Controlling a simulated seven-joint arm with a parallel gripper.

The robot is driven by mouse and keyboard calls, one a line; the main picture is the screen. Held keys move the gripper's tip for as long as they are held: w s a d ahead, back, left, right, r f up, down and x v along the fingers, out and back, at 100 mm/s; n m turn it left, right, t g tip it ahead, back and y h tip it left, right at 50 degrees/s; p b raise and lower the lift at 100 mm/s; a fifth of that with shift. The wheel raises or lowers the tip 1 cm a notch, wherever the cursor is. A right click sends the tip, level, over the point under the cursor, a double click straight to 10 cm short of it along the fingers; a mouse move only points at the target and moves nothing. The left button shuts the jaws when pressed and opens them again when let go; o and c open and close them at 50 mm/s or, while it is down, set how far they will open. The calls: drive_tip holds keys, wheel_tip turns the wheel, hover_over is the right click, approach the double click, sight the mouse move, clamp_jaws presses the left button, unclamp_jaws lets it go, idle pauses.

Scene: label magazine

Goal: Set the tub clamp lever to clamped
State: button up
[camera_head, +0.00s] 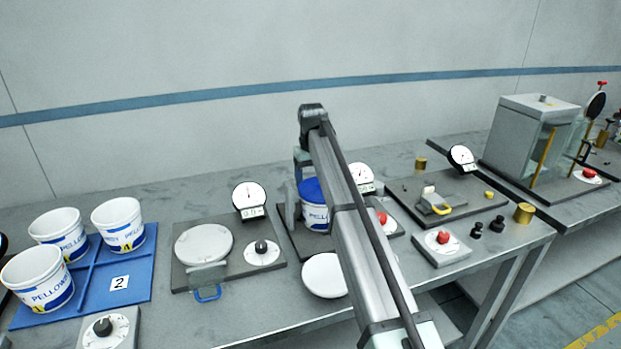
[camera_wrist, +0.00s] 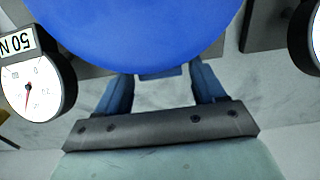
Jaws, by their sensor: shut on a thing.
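A white tub (camera_head: 315,216) with a blue lid stands on the middle fixture, partly behind my arm. Its lid (camera_wrist: 150,25) fills the top of the wrist view. My gripper (camera_wrist: 162,82) is beside the lid's edge, its two blue fingers shut on a small blue piece that looks like the handle of the tub clamp lever (camera_wrist: 160,74). Most of this lever is hidden by the lid and fingers, so its setting cannot be read. In the head view my arm hides much of the fixture. A dial gauge marked 50 N (camera_wrist: 30,85) stands at the left of the wrist view.
A left station has a round plate (camera_head: 203,245), a black knob (camera_head: 261,247) and a blue handle (camera_head: 208,293). Several white tubs (camera_head: 118,224) stand on a blue tray (camera_head: 135,270). A white disc (camera_head: 325,276) lies before the middle fixture. A red-button box (camera_head: 442,241) is at right.

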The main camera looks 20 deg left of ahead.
drive_tip(key=shift+s+d+f+t+y, duration=0.15)
drive_tip(key=shift+s+d+t+y, duration=0.05)
drive_tip(key=shift+s+t+y, duration=0.1)
drive_tip(key=shift+w, duration=0.1)
drive_tip(key=o, duration=1.5)
drive_tip(key=r, duration=0.9)
drive_tip(key=s+r, duration=0.1)
drive_tip(key=r, duration=0.3)
drive_tip(key=shift+d+r, duration=0.4)
drive_tip(key=shift+w, duration=0.1)
